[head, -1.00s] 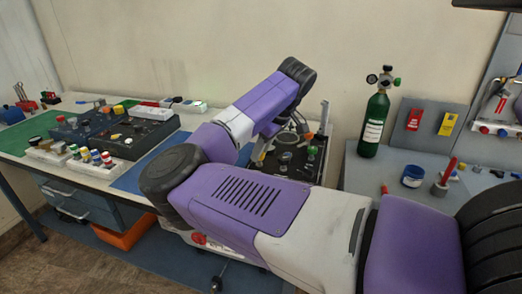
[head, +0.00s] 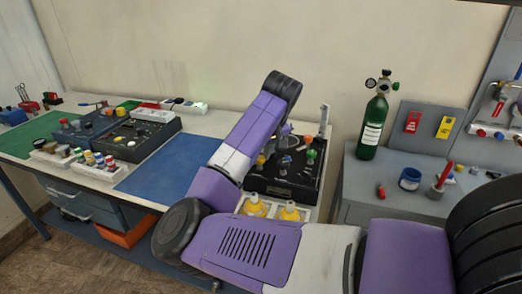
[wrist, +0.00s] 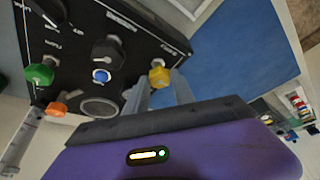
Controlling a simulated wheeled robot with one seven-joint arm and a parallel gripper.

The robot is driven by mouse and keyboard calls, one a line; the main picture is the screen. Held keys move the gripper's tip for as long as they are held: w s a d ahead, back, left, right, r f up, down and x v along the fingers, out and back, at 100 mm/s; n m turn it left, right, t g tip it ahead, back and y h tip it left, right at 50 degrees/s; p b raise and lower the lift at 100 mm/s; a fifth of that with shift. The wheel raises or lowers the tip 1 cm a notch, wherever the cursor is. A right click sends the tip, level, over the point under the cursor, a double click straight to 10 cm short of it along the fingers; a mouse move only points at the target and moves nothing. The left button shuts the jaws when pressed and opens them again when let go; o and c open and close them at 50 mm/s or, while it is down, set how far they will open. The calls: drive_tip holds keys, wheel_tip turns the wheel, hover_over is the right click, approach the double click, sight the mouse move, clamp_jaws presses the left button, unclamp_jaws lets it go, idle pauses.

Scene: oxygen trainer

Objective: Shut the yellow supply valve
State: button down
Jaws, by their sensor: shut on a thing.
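The yellow supply valve (wrist: 158,75) is a small yellow knob at the edge of a black panel (wrist: 130,28). In the head view the valve (head: 261,160) shows beside my arm. My gripper (wrist: 160,85) has one finger on each side of the knob and is shut on it. In the head view my gripper (head: 281,138) is partly hidden by my arm. The panel also carries a green knob (wrist: 40,75), an orange knob (wrist: 56,109), a black knob (wrist: 108,53) and a round gauge (wrist: 99,107).
Two yellow cup-like items (head: 290,212) sit in a white tray in front of the panel. A blue mat (head: 172,170) lies clear to the left. A green cylinder (head: 372,125) stands on the grey bench at right. Other control boxes (head: 140,138) stand at left.

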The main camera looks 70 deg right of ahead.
drive_tip(key=m+p, duration=0.1)
drive_tip(key=m, duration=0.1)
drive_tip(key=m+g+h+p, duration=0.1)
drive_tip(key=m, duration=0.1)
drive_tip(key=shift+w+a+r+m+g+p, duration=0.1)
drive_tip(key=shift+r+m+g+p, duration=0.05)
drive_tip(key=shift+m+g+p, duration=0.2)
drive_tip(key=m+p, duration=0.1)
drive_tip(key=m, duration=0.1)
drive_tip(key=m+g+p, duration=0.1)
drive_tip(key=m, duration=0.1)
drive_tip(key=shift+w+m+g+h, duration=0.1)
drive_tip(key=shift+m+g+h, duration=0.15)
drive_tip(key=shift+h, duration=0.05)
drive_tip(key=m+g, duration=0.1)
drive_tip(key=m, duration=0.1)
drive_tip(key=m+p, duration=0.1)
drive_tip(key=m, duration=0.1)
drive_tip(key=shift+w+m+g+p, duration=0.15)
drive_tip(key=shift+m+g+p, duration=0.15)
drive_tip(key=shift+g, duration=0.1)
drive_tip(key=shift+w+m+g+y, duration=0.1)
drive_tip(key=shift+m+g+y, duration=0.2)
drive_tip(key=shift+m, duration=0.85)
drive_tip(key=shift+m+g+y, duration=0.2)
drive_tip(key=shift+m+g, duration=0.2)
drive_tip(key=shift+m, duration=0.75)
drive_tip(key=c, duration=1.1)
unclamp_jaws()
drive_tip(key=shift+o, duration=0.2)
